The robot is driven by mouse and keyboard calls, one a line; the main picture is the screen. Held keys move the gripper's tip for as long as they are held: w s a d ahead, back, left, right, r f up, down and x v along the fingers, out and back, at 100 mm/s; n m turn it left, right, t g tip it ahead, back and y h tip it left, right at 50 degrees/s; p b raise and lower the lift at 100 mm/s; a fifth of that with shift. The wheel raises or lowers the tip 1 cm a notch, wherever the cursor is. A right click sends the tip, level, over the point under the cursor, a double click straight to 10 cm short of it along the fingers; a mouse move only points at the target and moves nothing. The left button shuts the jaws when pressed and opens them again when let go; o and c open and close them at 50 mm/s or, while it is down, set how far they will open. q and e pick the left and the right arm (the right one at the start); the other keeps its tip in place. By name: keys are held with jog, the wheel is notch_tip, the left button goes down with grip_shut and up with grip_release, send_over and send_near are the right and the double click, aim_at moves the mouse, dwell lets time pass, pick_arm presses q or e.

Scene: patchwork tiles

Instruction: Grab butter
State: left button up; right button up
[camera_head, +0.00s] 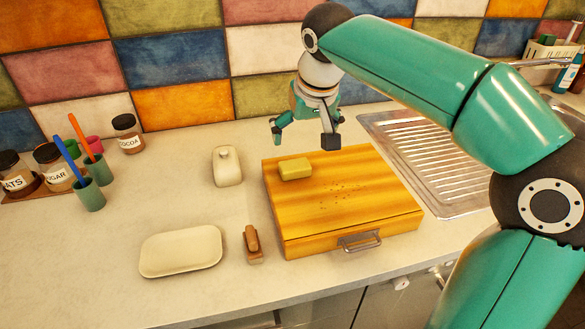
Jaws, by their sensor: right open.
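The butter (295,169) is a small yellow-green block lying on the back left part of a wooden box (345,215) with crumbs on its top. My right gripper (304,140) hangs behind and a little above the butter in the picture, its two fingers spread apart with nothing between them. It appears apart from the butter. My left gripper is not in view.
A cream lid-like piece (228,168) and an empty cream dish (180,251) stand left of the box. A small brown wooden item (253,245) lies by its front left. Jars and cups (88,195) stand far left; a metal drainboard (425,160) is right.

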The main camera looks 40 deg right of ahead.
aim_at(295, 165)
jog(key=x, duration=0.7)
jog(key=shift+d+f, duration=0.15)
jog(key=shift+f, duration=0.1)
jog(key=x, duration=0.5)
jog(key=shift+w+a, duration=0.2)
jog(key=c, duration=1.2)
